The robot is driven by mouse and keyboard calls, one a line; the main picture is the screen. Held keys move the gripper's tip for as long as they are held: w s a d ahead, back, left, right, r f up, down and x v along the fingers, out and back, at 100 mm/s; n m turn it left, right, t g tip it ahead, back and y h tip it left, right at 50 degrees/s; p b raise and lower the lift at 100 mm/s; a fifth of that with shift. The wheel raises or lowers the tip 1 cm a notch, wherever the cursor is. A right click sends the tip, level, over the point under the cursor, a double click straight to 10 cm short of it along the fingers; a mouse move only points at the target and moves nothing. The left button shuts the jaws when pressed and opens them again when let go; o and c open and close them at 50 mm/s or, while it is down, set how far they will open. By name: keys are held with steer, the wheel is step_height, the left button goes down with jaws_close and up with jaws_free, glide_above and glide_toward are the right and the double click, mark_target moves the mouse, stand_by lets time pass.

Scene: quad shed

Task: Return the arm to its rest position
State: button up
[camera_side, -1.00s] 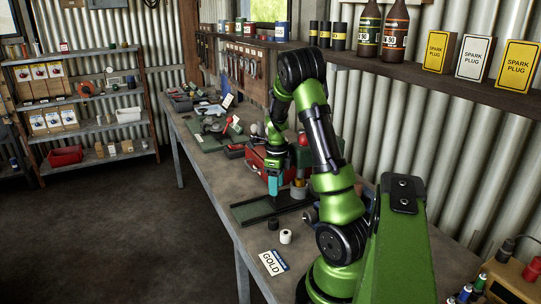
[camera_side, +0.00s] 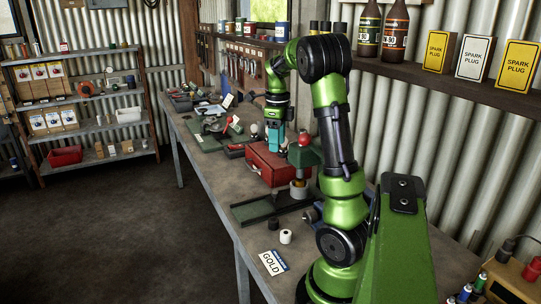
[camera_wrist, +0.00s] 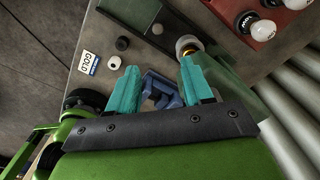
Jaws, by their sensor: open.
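My green arm is raised over the workbench (camera_side: 215,175). A blue object (camera_wrist: 160,92) shows between the fingers, lower down on the bench.
A dark green tray (camera_side: 255,210), a black cylinder (camera_side: 273,223), a white roll (camera_side: 286,236) and a GOLD card (camera_side: 272,262) lie on the bench near my base. A red-topped green device (camera_side: 303,150) stands beside the toolbox. A shelf with bottles (camera_side: 395,30) runs along the wall.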

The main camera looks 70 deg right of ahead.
steer(key=w+a+n+t, duration=0.2)
steer(key=w+a+n, duration=0.1)
steer(key=a+n, duration=0.5)
steer(key=w+a+n+t, duration=0.1)
steer(key=w+a+n, duration=0.1)
steer(key=a+n, duration=0.65)
steer(key=s+a+r+n+t+y, duration=0.1)
steer(key=s+a+n+t, duration=0.1)
steer(key=a+n, duration=0.5)
steer(key=s+a+r+n+t+y, duration=0.1)
steer(key=s+a+r+n+t, duration=0.1)
steer(key=a+n, duration=0.6)
steer(key=a, duration=0.3)
steer(key=shift+s+a, duration=0.3)
steer(key=shift+a, duration=0.1)
